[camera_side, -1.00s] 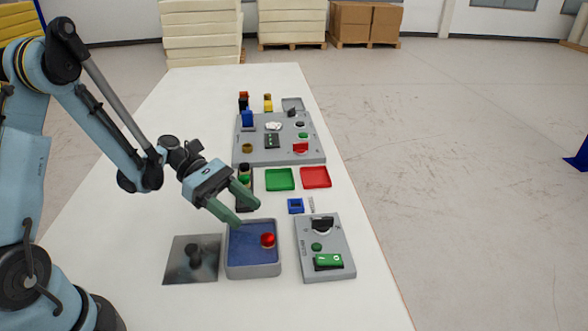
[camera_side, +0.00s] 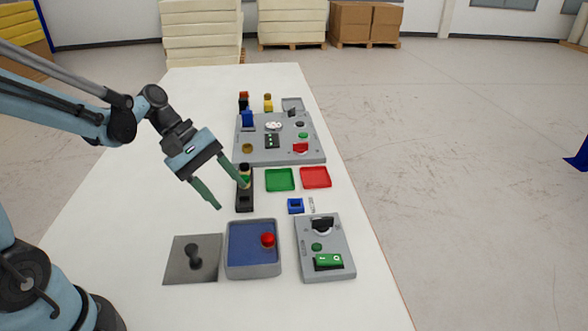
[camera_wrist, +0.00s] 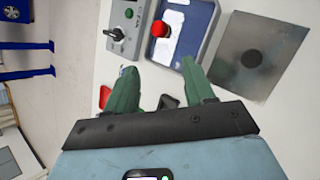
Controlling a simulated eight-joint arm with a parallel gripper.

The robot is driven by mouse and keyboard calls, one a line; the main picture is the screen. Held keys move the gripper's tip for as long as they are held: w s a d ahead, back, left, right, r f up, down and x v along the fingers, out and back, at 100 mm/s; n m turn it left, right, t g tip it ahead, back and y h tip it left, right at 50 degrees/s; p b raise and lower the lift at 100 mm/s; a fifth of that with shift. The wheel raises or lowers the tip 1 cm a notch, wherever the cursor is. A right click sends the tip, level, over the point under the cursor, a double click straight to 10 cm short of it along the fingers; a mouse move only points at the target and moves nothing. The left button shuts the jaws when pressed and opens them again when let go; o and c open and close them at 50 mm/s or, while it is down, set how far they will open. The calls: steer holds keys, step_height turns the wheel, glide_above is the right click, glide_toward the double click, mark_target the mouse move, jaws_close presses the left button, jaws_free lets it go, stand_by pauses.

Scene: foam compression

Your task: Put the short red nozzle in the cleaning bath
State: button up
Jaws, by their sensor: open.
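The short red nozzle (camera_side: 268,240) appears as a round red top inside the grey, blue-lined cleaning bath (camera_side: 278,262), near the bath's right wall. It also shows in the wrist view (camera_wrist: 161,29) inside the bath (camera_wrist: 211,30). Its lower part is hard to make out. My gripper (camera_side: 232,196) is open and empty, its two green fingers apart, above the table behind the bath in the side view. In the wrist view my gripper (camera_wrist: 158,67) has its fingertips clear of the nozzle.
A metal plate with a dark knob (camera_side: 205,272) lies left of the bath; a grey switch panel (camera_side: 342,240) stands right. A dark holder (camera_side: 244,206), green tray (camera_side: 280,180), red tray (camera_side: 316,177) and larger panel (camera_side: 245,155) lie behind. The front table is clear.

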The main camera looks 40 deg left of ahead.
steer(key=s+r+m+t+y, duration=0.1)
steer(key=m+y, duration=0.1)
steer(key=m, duration=0.2)
steer(key=s+r+m+t+y, duration=0.1)
steer(key=m+t+y, duration=0.1)
steer(key=m, duration=0.3)
steer(key=s+r+m+t+y, duration=0.1)
steer(key=s+m+y, duration=0.1)
steer(key=m+y, duration=0.1)
steer(key=shift+a+m+t, duration=0.3)
steer(key=shift+m, duration=0.4)
steer(key=shift+o, duration=0.5)
